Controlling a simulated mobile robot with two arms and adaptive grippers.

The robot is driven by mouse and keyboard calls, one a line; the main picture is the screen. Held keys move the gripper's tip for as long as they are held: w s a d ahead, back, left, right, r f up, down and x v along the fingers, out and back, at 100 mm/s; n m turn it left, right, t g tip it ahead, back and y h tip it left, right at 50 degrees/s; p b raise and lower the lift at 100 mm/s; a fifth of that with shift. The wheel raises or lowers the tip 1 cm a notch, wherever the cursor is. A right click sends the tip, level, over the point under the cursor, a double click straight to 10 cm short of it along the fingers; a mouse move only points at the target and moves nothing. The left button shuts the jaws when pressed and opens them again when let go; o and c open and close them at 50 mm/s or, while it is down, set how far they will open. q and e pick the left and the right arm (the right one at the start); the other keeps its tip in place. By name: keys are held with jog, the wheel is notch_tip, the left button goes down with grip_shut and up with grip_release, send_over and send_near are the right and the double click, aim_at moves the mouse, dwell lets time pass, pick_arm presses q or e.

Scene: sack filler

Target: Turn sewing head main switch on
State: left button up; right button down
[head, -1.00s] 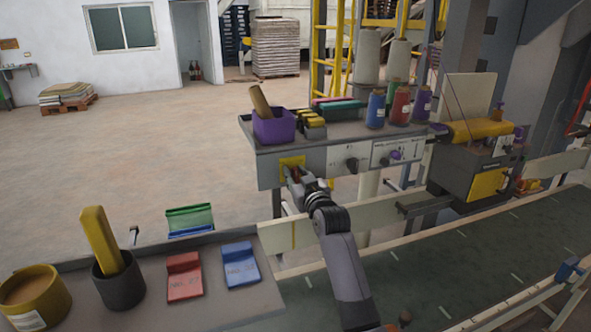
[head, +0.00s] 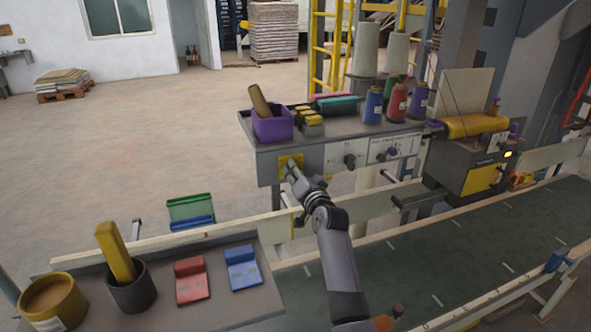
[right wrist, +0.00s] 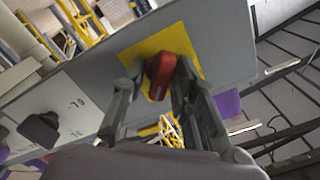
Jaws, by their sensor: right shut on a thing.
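The main switch is a red rotary handle (right wrist: 160,68) on a yellow plate (right wrist: 183,42), seen in the right wrist view. In the head view the yellow plate (head: 286,161) sits at the left end of the grey panel (head: 318,160), and my gripper mostly hides the handle. My right gripper (head: 292,173) is at the plate, with its fingers shut on the red handle, one on each side. The sewing head (head: 465,160) stands to the right, with a small yellow lamp (head: 508,154) lit on it. My left gripper is not in view.
A purple bin (head: 272,125) and several thread spools stand on top. The conveyor belt (head: 440,250) runs in front. A side table (head: 225,305) holds red and blue pieces.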

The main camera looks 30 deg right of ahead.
jog(key=shift+f+m, duration=0.1)
jog(key=shift+m, duration=0.5)
jog(key=c, duration=1.6)
grip_release()
jog(key=v, duration=1.2)
